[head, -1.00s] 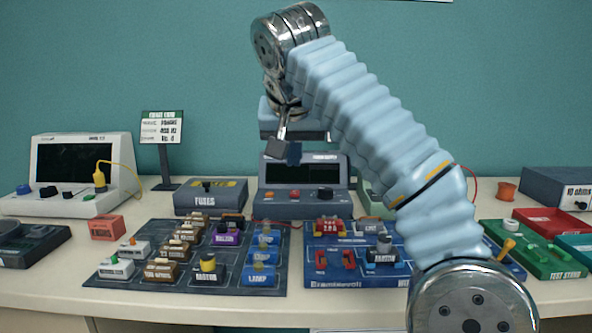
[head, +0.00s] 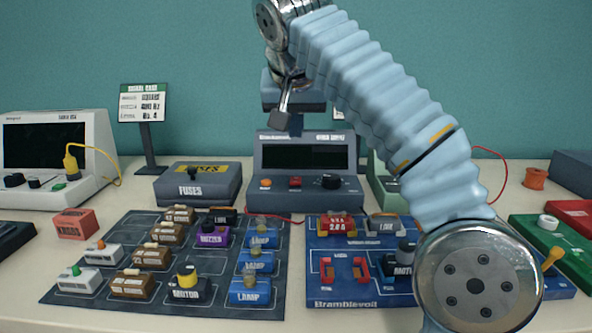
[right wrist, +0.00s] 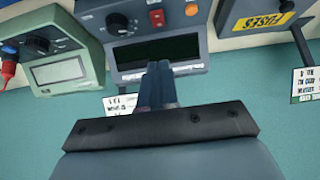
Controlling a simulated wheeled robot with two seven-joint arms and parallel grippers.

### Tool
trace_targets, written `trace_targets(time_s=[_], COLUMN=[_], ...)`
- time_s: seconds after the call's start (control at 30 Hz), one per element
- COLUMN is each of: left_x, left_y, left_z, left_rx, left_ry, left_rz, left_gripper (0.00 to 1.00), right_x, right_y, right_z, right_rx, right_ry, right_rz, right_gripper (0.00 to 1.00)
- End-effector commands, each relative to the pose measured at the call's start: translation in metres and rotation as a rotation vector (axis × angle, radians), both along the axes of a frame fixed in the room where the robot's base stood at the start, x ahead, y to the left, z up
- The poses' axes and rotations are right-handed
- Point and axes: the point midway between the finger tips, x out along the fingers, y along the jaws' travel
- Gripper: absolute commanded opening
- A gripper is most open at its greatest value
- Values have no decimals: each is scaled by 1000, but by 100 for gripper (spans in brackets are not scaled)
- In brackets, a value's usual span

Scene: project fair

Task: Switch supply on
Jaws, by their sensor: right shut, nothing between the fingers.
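The supply is a grey box (head: 312,183) at the back middle of the table, with a dark display (head: 303,156). Its sloping front carries an orange button (head: 265,183), a red switch (head: 295,182) and a black knob (head: 331,181). My right gripper (head: 288,122) hangs above and behind the supply's top in the head view, apart from its controls. In the right wrist view the gripper (right wrist: 160,80) is shut and empty. Its fingers overlap the dark display (right wrist: 158,52); the red switch (right wrist: 157,18) shows beyond the tips. My left gripper is not in view.
A fuse box (head: 198,186) stands left of the supply. A green meter (right wrist: 65,70) stands on its other side, mostly hidden by my arm in the head view. A dark mat (head: 217,288) and a blue board (head: 318,245), both holding circuit parts, lie in front.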

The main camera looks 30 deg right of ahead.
Motion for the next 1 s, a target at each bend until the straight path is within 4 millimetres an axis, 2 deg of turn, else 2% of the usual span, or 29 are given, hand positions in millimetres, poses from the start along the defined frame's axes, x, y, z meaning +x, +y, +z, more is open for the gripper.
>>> trace_targets(time_s=[0.4, 0.53, 0.73, 1.0], left_x=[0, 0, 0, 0], left_y=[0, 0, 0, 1], left_z=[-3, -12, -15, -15], left_rx=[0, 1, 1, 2], left_ry=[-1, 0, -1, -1], left_rz=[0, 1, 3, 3], left_gripper=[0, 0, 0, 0], right_x=[44, 41, 40, 40], right_y=[-29, -27, -25, -25], right_z=[-70, -91, -105, -107], right_rx=[0, 1, 2, 2], right_ry=[4, 1, 0, 0], right_rz=[-4, -1, -2, -1], right_gripper=[0, 0, 0, 0])
